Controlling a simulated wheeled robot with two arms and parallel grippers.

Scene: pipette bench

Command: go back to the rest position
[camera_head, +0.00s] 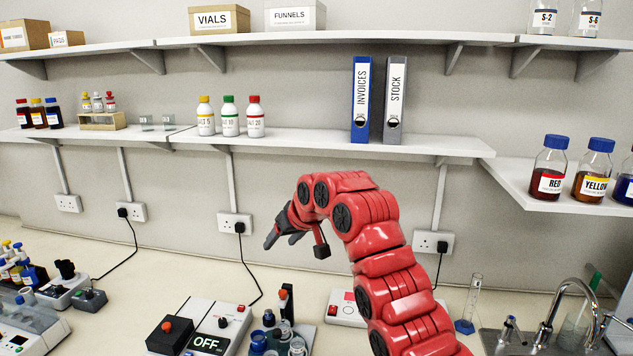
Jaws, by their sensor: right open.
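My right arm comes up from the lower right and bends over to the left in front of the wall. My right gripper (284,238) is at the end of it, above the back of the bench (150,262). Its dark fingers point down to the left, are open and hold nothing. My left gripper is out of view.
Below the gripper stand a device reading OFF (208,344) and a cluster of small bottles (258,343). A measuring cylinder (474,300) and a sink tap (545,330) are at right. Shelves hold binders (361,100) and bottles (549,168).

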